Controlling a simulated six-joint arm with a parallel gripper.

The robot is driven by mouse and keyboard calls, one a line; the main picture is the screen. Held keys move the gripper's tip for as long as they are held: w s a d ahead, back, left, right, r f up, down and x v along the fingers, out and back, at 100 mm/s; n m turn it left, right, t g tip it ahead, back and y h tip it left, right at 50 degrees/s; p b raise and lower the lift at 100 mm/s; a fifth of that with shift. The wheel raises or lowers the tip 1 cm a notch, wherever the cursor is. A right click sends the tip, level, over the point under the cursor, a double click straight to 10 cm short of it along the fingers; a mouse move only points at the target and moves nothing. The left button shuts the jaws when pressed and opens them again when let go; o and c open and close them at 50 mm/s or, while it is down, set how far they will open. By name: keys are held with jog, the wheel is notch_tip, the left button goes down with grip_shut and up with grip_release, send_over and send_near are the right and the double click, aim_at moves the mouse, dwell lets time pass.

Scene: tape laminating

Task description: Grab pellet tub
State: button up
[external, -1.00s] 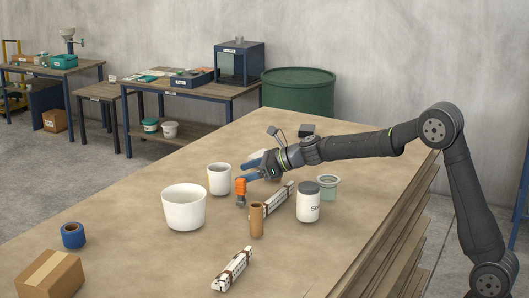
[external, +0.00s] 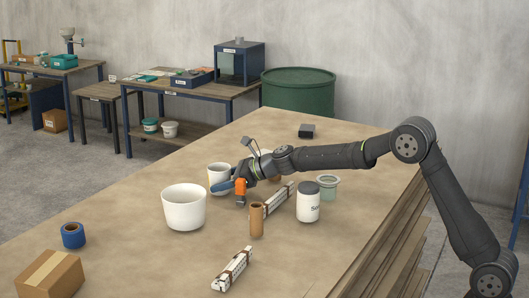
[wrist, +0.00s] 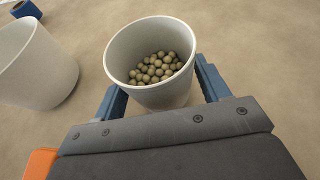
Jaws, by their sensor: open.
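The pellet tub (external: 217,171) is a small white tub standing upright on the table, behind the larger white tub. In the wrist view the pellet tub (wrist: 165,97) holds many tan-green round pellets. My gripper (external: 223,183) is low at the tub, its blue fingers open. In the wrist view the gripper (wrist: 160,82) has one finger on either side of the tub's near part. The fingertips are partly hidden by the tub, and I cannot tell whether they touch it.
A larger white tub (external: 184,210) stands close on the left; it also shows in the wrist view (wrist: 40,70). Blue tape (external: 73,235) lies far left.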

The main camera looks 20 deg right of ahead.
aim_at(222, 167)
jog(key=c, duration=0.8)
jog(key=shift+r, duration=0.2)
jog(key=shift+r, duration=0.25)
notch_tip(222, 167, up, 3)
jog(key=shift+r, duration=0.15)
jog(key=w+d+r, duration=0.2)
jog(key=d+r, duration=0.5)
jog(key=d, duration=0.4)
jog(key=shift+w+d, duration=0.15)
jog(key=shift+w, duration=0.15)
